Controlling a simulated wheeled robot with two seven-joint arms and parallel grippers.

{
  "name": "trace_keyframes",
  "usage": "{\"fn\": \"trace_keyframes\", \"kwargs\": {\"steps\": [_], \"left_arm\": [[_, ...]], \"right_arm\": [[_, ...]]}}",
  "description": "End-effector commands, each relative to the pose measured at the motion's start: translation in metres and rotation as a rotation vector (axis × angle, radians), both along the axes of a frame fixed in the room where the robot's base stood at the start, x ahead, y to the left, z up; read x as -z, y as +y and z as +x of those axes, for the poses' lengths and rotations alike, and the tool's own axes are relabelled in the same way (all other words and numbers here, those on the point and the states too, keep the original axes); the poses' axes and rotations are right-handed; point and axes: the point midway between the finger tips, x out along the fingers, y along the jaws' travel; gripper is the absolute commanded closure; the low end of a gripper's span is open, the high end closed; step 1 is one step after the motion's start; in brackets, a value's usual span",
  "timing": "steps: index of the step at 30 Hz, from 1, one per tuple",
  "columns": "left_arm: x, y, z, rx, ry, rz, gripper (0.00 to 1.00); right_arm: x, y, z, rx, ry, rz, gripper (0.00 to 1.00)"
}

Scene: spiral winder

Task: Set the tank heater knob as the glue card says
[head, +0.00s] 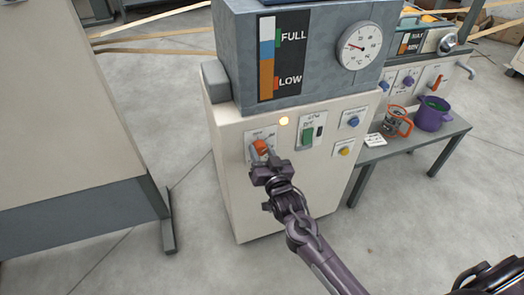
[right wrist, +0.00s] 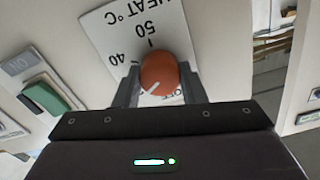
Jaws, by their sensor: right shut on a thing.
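The orange-red tank heater knob (right wrist: 160,72) sits on a white plate marked HEAT °C (right wrist: 118,30), with 40 and 50 readable in the right wrist view. Its white pointer line points to the lower left there, away from 50 and past the 40 side. My right gripper (right wrist: 158,90) is shut on the knob, one finger on each side. In the head view the knob (head: 260,146) is on the cream front of the tank cabinet (head: 235,195), with my right gripper (head: 262,157) at it. A small white card (head: 374,140) lies on the bench, too small to read. My left gripper is out of view.
A lit amber lamp (head: 284,120), a green switch (head: 308,136), a blue knob (head: 353,122) and a yellow button (head: 345,151) are near the heater knob.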

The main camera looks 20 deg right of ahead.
Motion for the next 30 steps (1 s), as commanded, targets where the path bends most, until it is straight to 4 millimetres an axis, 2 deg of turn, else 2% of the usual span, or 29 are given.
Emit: {"fn": "trace_keyframes", "kwargs": {"steps": [11,12,16,25,30], "left_arm": [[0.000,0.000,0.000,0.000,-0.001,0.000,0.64],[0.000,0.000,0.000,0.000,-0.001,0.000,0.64],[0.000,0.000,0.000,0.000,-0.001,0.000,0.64],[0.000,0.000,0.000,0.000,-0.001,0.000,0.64],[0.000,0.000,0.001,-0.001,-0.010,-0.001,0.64]], "right_arm": [[0.000,0.000,0.000,0.000,0.000,0.003,0.86],[0.000,0.000,0.000,0.000,0.000,0.003,0.58],[0.000,0.000,0.000,0.000,0.000,0.002,0.41],[0.000,0.000,-0.002,0.000,0.000,0.002,0.41],[0.001,-0.001,-0.021,-0.001,0.003,0.002,0.41]]}}
